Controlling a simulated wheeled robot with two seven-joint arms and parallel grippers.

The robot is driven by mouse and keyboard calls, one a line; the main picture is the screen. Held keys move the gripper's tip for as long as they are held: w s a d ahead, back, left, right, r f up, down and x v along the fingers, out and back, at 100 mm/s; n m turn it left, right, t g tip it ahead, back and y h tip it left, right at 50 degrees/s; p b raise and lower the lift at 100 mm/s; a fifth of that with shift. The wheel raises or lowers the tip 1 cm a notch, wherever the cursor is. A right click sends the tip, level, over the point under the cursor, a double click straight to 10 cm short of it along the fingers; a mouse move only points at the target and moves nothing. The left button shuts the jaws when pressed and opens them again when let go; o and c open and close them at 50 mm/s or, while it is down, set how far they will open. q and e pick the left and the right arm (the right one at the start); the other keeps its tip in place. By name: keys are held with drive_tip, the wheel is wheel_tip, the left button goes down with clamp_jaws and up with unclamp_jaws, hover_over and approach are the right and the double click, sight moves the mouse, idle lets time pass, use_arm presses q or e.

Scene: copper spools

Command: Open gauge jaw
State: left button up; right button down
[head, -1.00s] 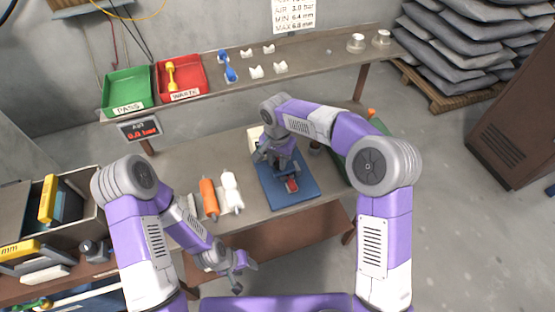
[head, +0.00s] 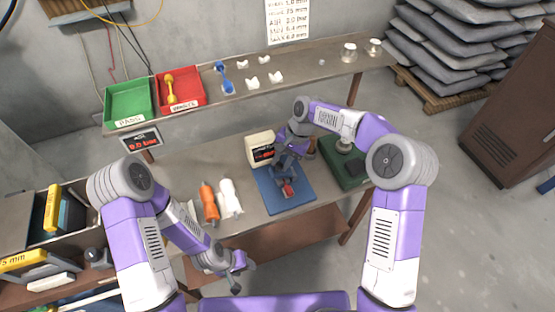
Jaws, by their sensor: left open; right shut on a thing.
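The gauge sits on a blue base plate (head: 306,196) on the lower bench, with a cream display box (head: 260,148) showing red digits behind it. A small red part (head: 287,190) of the gauge shows at the middle of the plate. My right gripper (head: 283,173) reaches down over the gauge, just behind the red part. It is shut on part of the gauge, likely its jaw; its fingers and my wrist hide the exact contact. My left gripper (head: 238,274) is open and empty, low in front of the bench.
An orange spool (head: 209,202) and a white spool (head: 230,198) lie left of the blue plate. A dark green case (head: 352,176) is to its right. The shelf behind holds a green tray (head: 128,103), a red tray (head: 190,103) and a blue spool (head: 224,78). Bare bench lies left of the display box.

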drive_tip(key=shift+w+d+r+g+y+p, duration=0.2)
drive_tip(key=shift+d+y+p, duration=0.25)
drive_tip(key=shift+y, duration=0.15)
drive_tip(key=shift+w+d+r+g+y+p, duration=0.1)
drive_tip(key=shift+d+r+g+y+p, duration=0.1)
drive_tip(key=shift+d+y+p, duration=0.3)
drive_tip(key=c, duration=0.8)
unclamp_jaws()
drive_tip(key=shift+c, duration=0.2)
drive_tip(key=v, duration=0.7)
drive_tip(key=shift+d, duration=0.25)
drive_tip(key=shift+r, duration=0.15)
